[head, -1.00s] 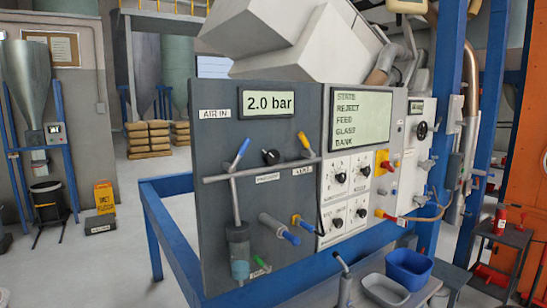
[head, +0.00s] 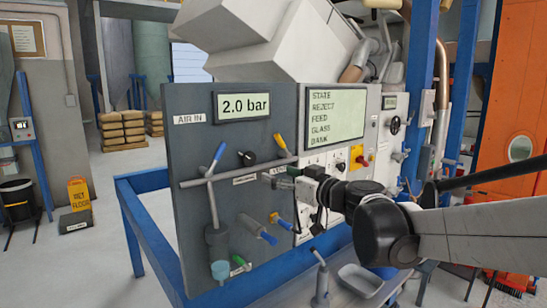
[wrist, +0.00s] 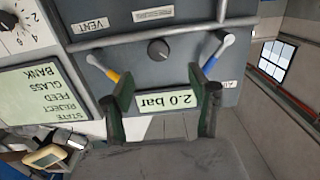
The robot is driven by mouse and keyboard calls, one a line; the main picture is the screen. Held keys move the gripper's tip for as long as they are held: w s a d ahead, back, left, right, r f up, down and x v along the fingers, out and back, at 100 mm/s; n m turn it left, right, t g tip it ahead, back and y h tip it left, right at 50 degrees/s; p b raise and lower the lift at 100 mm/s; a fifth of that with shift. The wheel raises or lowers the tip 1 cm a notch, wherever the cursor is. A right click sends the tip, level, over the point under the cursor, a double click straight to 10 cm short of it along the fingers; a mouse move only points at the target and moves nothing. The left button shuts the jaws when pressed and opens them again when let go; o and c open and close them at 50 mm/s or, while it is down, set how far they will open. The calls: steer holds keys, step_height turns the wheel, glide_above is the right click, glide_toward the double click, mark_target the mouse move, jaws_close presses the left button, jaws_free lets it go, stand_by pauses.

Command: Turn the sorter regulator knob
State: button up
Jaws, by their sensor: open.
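A black round knob (head: 247,158) sits on the grey panel (head: 190,240) below the 2.0 bar display (head: 243,105). It stands between a blue-handled lever (head: 217,156) and a yellow-handled lever (head: 281,145). The knob also shows in the wrist view (wrist: 158,50), with a pale pointer mark. My gripper (head: 270,179) is open, in front of the panel, right of and below the knob in the head view. In the wrist view my two green fingers (wrist: 160,80) are apart, with the knob beyond them, between their directions. They appear clear of the knob, and nothing is between them.
A horizontal pipe (head: 220,176) crosses the panel just below the knob. Other valves with blue, yellow and green handles stick out lower down. To the right are a state screen (head: 335,116) and white dial plates, partly hidden by my arm. A blue frame (head: 135,220) supports the panel.

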mark_target(251, 160)
steer(key=x, duration=0.5)
steer(key=p+x, duration=0.1)
steer(key=x, duration=0.4)
steer(key=r+p+x, duration=0.1)
steer(key=x, duration=0.4)
steer(key=shift+w+d+r, duration=0.1)
steer(key=shift+w+d, duration=0.05)
steer(key=shift+d, duration=0.05)
steer(key=c, duration=1.2)
